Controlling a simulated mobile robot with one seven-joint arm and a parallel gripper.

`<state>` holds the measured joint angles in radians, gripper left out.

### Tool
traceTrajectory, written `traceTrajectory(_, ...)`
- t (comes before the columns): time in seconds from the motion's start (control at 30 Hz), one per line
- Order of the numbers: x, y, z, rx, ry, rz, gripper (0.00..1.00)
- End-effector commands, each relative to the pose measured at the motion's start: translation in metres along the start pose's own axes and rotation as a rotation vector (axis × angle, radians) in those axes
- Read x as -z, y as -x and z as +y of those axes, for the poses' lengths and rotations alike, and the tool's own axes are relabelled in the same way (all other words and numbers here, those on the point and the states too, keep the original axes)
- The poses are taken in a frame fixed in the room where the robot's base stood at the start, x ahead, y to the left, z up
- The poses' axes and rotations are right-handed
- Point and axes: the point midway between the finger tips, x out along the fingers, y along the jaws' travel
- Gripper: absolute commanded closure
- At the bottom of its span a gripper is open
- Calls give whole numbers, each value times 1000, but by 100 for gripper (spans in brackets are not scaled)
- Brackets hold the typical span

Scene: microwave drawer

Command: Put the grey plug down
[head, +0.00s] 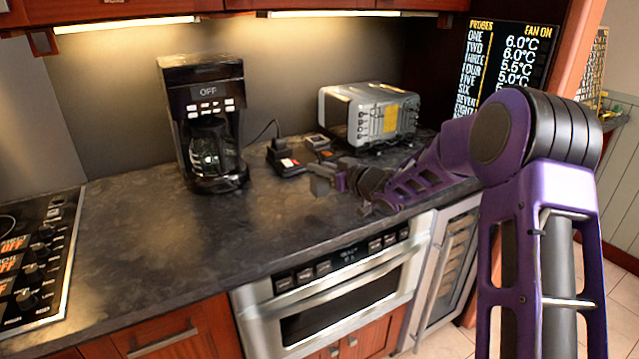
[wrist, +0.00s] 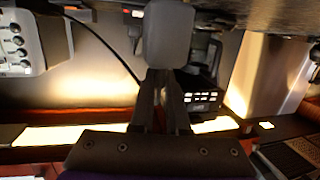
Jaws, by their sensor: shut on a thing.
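I cannot tell whether the plug touches the counter.
A black power strip (head: 289,168) with a black plug and cord lies behind my gripper. A coffee maker (head: 205,120) stands to the left and a silver toaster (head: 370,115) behind right. The front-left counter (head: 150,240) is clear, up to the stovetop (head: 35,260).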

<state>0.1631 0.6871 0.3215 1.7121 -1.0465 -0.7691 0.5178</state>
Motion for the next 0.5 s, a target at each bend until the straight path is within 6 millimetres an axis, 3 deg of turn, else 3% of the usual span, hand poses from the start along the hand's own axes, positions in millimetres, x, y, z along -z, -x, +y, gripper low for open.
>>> traceTrajectory(0.2,-31,-5,-1,1,-3,-1,100)
traceTrajectory(0.5,-34,-5,0,1,0,0,100)
